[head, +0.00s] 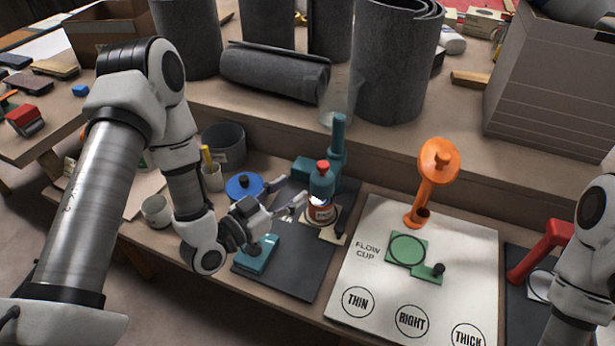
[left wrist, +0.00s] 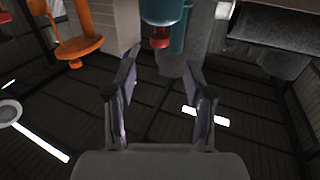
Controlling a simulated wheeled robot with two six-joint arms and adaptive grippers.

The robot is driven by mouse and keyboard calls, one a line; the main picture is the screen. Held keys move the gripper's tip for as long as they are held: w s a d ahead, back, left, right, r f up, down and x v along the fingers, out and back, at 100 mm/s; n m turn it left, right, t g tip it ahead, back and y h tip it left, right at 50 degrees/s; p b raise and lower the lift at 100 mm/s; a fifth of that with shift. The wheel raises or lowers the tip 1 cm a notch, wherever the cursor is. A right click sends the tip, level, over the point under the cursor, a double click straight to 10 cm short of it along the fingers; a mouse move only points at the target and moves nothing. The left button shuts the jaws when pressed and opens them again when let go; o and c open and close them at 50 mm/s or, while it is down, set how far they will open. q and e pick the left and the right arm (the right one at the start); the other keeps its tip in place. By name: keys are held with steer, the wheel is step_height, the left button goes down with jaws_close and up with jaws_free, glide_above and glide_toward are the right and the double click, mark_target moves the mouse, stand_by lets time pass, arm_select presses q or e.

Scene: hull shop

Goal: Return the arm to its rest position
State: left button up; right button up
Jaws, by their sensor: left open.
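My left arm comes in from the left in the head view, bent down over the bench. Its gripper (head: 286,202) is open, with its fingers pointing right toward a teal stand (head: 338,150) and a small red-labelled can (head: 321,213) under a red-topped teal piece (head: 322,182). In the left wrist view the two fingers of the gripper (left wrist: 160,90) stand apart with nothing between them. A teal body (left wrist: 162,10) with a red part shows beyond them, upside down. My right arm shows at the right edge of the head view; its gripper is out of frame.
A teal block (head: 257,255) lies on the dark mat just below the left gripper. A blue lid (head: 244,186) and a grey pot (head: 223,146) stand behind it. An orange stand (head: 433,180) and a white board (head: 375,285) with printed circles are to the right.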

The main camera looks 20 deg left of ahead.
arm_select(q)
steer(key=shift+s+a, duration=0.2)
steer(key=shift+s, duration=0.35)
steer(key=shift+r, duration=0.1)
